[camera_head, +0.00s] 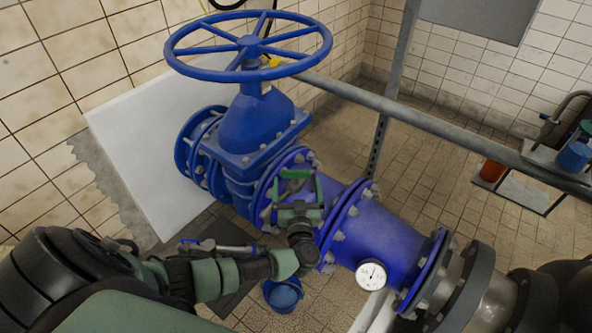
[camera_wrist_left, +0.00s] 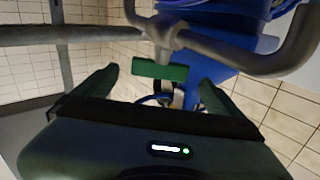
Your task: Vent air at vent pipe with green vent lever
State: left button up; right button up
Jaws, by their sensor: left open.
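The green vent lever (camera_wrist_left: 160,70) sits on a grey vent pipe (camera_wrist_left: 235,60) in the left wrist view. It appears between the two fingers of my left gripper (camera_wrist_left: 157,78), which is open. I see no finger touching it, though the depth gap is hard to judge. In the head view my left gripper (camera_head: 298,180) reaches over the blue pipe (camera_head: 375,235), just right of the big valve. There the gripper largely hides the vent pipe and lever. My right gripper is in neither view.
A blue valve with a large handwheel (camera_head: 250,42) rises behind my gripper. A gauge (camera_head: 371,274) sits on the blue pipe. A grey rail (camera_head: 420,120) crosses behind. A blue bucket (camera_head: 283,294) stands below on the floor, and a blue-handled tap (camera_head: 220,247) shows left of it.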

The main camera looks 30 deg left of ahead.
aim_at(296, 175)
pick_arm(q)
jog(key=x, duration=0.5)
jog(key=shift+w, duration=0.1)
